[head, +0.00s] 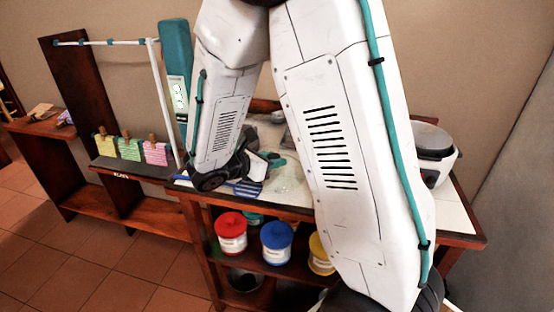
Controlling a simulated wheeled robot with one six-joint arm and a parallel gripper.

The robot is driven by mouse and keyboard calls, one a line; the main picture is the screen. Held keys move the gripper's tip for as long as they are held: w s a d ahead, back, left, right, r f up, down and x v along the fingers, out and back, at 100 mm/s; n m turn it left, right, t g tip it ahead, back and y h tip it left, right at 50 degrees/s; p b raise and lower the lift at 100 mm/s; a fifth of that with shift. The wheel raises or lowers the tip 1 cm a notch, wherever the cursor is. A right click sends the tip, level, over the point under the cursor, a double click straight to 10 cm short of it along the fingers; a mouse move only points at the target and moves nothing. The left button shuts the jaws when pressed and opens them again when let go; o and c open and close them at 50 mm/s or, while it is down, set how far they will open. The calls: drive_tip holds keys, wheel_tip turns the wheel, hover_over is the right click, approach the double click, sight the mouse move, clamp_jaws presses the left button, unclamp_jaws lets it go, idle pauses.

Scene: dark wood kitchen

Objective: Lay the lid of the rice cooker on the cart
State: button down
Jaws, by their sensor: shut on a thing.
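The rice cooker (438,166) is white with a dark top and stands at the right end of the pale-topped cart (455,218). My arm hides part of it, and I cannot tell whether the dark top is a cover or the open pot. My gripper (277,163) is low over the left part of the cart top, its fingers small and partly hidden. It is shut on a clear, glassy thing (288,180) that looks like the lid. This thing is at or just above the cart top; I cannot tell whether it touches.
A blue slotted spatula (246,187) lies by the cart's front left edge. Red (231,238), blue (277,246) and yellow (319,258) lidded jars stand on the shelf below. A rack with colored cloths (130,149) stands left. My arm hides the cart's middle.

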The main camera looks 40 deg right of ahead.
drive_tip(key=w+d, duration=0.4)
drive_tip(key=shift+f, duration=2)
drive_tip(key=c, duration=1)
unclamp_jaws()
drive_tip(key=shift+a, duration=0.1)
drive_tip(key=shift+a, duration=0.1)
